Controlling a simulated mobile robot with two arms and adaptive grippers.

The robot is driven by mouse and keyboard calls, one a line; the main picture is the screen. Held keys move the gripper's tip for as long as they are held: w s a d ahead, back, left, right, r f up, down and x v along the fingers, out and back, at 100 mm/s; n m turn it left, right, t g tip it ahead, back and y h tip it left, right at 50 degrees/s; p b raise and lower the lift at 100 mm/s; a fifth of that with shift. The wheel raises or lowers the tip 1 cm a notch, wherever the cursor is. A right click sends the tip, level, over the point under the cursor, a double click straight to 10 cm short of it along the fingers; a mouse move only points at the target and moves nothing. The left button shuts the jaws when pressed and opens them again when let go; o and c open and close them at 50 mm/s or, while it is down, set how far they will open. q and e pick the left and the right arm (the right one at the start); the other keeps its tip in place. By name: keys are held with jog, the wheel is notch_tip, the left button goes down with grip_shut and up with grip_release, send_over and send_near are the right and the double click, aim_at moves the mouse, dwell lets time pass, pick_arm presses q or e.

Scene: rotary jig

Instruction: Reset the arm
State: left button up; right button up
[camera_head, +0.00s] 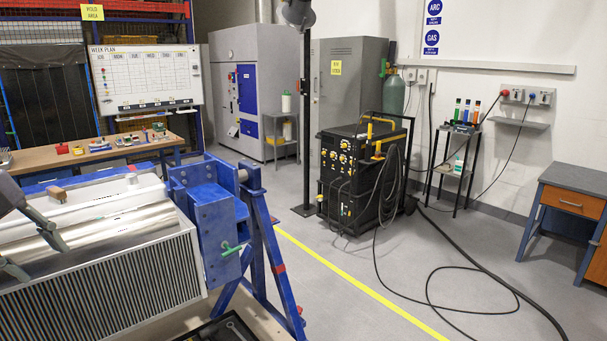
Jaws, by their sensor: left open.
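The rotary jig has a blue end block (212,215) on blue legs (268,265) at left centre. A silver tube (135,225) and a white panel lie along the large ribbed workpiece (110,285) beside the blue block. A green handle (232,249) sticks out from the block's front. My left gripper (46,264) comes in at the left edge, over the workpiece near the tube. Its two fingers are apart with nothing seen between them. I cannot tell whether they touch the tube. My right gripper is out of view.
A wooden bench (95,153) with small parts stands behind the jig. A black welding machine (355,180) with cables on the floor stands right of centre. A desk (572,195) is at far right. The floor beside the yellow line (350,280) is mostly clear.

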pick_arm(q)
jog(key=w+a+f+n+t+h, duration=0.2)
jog(key=a+f+n+t, duration=0.75)
jog(key=a+f, duration=1.15)
jog(key=s+f+n+y, duration=0.2)
jog(key=s+f, duration=0.2)
jog(key=f, duration=0.6)
jog(key=s+f+n+y, duration=0.2)
jog(key=s+f+n, duration=0.15)
jog(key=f, duration=0.65)
jog(key=s+f+n+y, duration=0.2)
jog(key=s+f, duration=0.3)
jog(key=f, duration=0.5)
jog(key=s+d+f+n+g+y, duration=0.1)
jog(key=s+d+f+n+g, duration=0.15)
jog(key=s+d+f, duration=0.7)
jog(key=s+d+f+n+g, duration=0.1)
jog(key=s+d+f+g, duration=0.35)
jog(key=f, duration=0.85)
jog(key=s+d+f+g, duration=0.1)
jog(key=s+d+f, duration=0.2)
jog(key=s+d, duration=0.2)
jog(key=s+d+f+g+h, duration=0.1)
jog(key=s+d+f, duration=0.2)
jog(key=d, duration=0.9)
jog(key=s+d+f+g+h, duration=0.1)
jog(key=s+d+f+g, duration=0.1)
jog(key=s+d, duration=0.7)
jog(key=shift+d+f, duration=0.25)
jog(key=shift+f, duration=0.2)
